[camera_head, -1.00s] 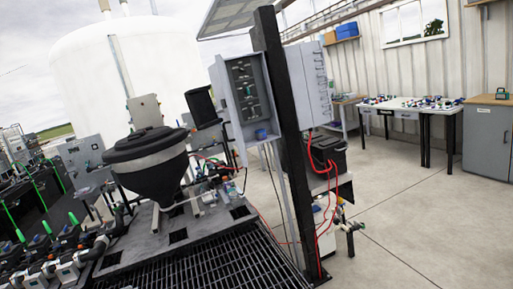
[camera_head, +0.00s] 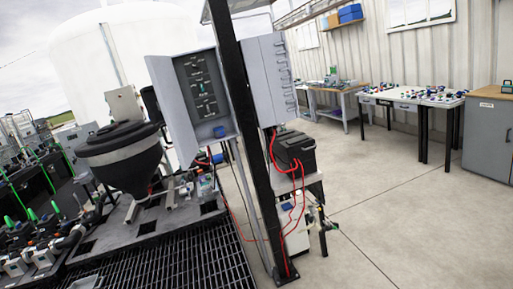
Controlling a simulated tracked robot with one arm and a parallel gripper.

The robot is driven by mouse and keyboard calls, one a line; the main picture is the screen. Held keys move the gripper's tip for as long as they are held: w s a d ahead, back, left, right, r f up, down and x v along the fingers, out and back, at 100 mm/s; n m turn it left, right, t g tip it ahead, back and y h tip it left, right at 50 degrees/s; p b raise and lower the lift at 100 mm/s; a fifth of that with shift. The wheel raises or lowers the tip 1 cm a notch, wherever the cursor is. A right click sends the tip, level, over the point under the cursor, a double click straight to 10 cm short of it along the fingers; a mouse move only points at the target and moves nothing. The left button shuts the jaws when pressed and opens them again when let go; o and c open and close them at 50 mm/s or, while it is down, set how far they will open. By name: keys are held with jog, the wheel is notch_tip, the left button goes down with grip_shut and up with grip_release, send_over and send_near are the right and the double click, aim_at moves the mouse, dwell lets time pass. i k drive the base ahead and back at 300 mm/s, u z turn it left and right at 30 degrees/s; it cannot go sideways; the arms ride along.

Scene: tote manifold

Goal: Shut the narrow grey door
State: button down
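A grey cabinet (camera_head: 226,62) is mounted on a dark post in the upper middle of the view. Its front is uncovered and shows a dark panel with several small parts inside. A narrow grey door (camera_head: 168,108) appears to stand open along the cabinet's left edge, though I cannot tell it surely from the cabinet's side wall. A small blue item sits low in the cabinet. My gripper is not in view.
The dark post (camera_head: 236,120) stands in front, with a grey box (camera_head: 264,85) on its right. A black funnel tank (camera_head: 122,155) stands left, behind a floor grating (camera_head: 170,265). Red cables hang by a black battery-like box (camera_head: 294,150). Open concrete floor (camera_head: 400,215) lies right.

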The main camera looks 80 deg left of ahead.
aim_at(161, 72)
jog(key=i, duration=1.85)
jog(key=u, duration=3.3)
jog(key=i, duration=1)
jog(key=z, duration=0.05)
